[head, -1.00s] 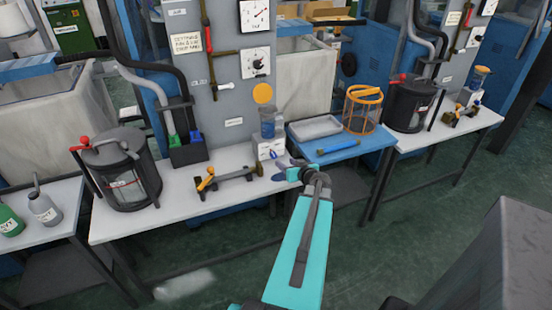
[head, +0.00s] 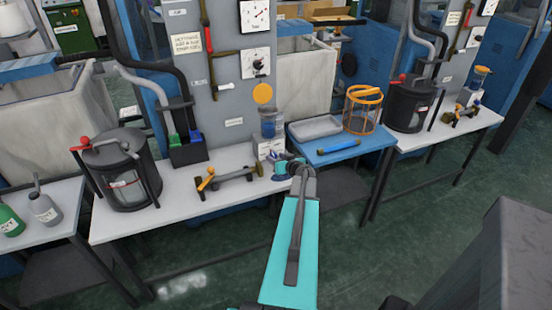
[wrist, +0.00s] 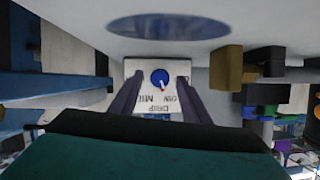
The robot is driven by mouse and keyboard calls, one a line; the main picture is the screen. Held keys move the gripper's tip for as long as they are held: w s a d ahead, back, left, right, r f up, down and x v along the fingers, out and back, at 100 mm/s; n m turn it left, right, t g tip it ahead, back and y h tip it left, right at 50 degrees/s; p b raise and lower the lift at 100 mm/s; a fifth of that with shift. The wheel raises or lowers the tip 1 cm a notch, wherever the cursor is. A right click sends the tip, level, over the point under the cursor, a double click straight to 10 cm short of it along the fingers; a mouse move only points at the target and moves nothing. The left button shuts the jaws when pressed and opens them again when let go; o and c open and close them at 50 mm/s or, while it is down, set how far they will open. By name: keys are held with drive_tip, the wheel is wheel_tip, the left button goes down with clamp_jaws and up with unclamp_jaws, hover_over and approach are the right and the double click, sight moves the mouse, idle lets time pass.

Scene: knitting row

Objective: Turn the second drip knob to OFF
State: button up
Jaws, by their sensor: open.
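The drip unit, a white box (head: 269,147) under a blue-filled clear cup (head: 268,123), stands at the back of the middle bench. In the wrist view, which is upside down, its white front plate (wrist: 143,72) carries a round blue knob (wrist: 160,78) with a red pointer mark. The printed word DRIP is readable; the smaller labels beside the knob are hard to read. My gripper (wrist: 159,97) is open, its two dark fingers on either side of the knob in the picture. No contact with the knob is visible. In the head view my gripper (head: 281,168) is just in front of the box.
A brass-and-orange fitting (head: 228,175) lies left of the box, and a dark lidded pot (head: 125,170) stands further left. To the right, a blue table (head: 345,152) holds a grey tray (head: 315,127) and an orange basket (head: 362,110). Another drip unit (head: 478,82) stands far right.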

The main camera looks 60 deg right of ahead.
drive_tip(key=shift+w+d+f, duration=0.2)
drive_tip(key=shift+w+d, duration=0.1)
drive_tip(key=shift+w, duration=0.1)
drive_tip(key=c, duration=1)
drive_tip(key=shift+c, duration=0.2)
